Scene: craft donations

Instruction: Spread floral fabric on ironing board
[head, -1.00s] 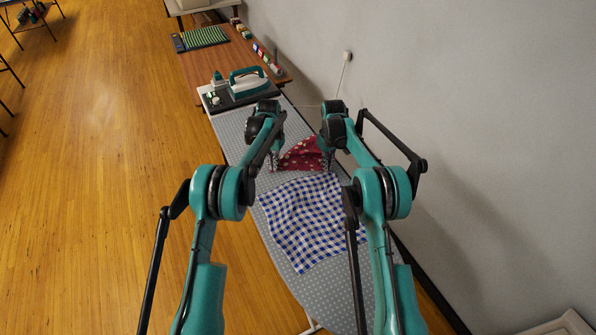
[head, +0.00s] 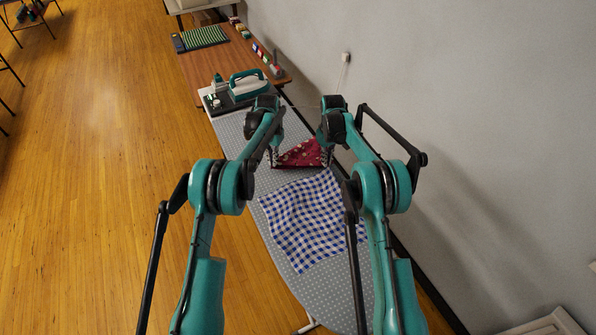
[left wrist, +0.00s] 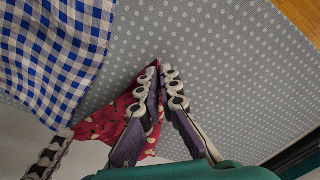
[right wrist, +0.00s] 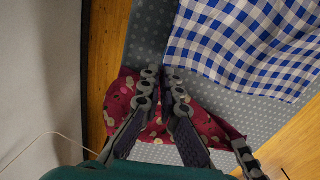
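The red floral fabric (head: 300,154) is bunched between my two grippers over the grey dotted ironing board (head: 232,130). In the head view its near edge runs nearly straight from one gripper to the other. My left gripper (head: 273,160) is shut on its left corner; in the left wrist view a red tip (left wrist: 152,72) shows at the fingertips (left wrist: 163,68). My right gripper (head: 327,158) is shut on the right side; the fabric (right wrist: 128,92) shows around those fingers (right wrist: 165,70) in the right wrist view. Part of the fabric is hidden behind my fingers.
A blue-and-white checked cloth (head: 305,225) lies on the board nearer to me. A wooden table (head: 215,62) is beyond. The wall (head: 450,120) runs close along the right.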

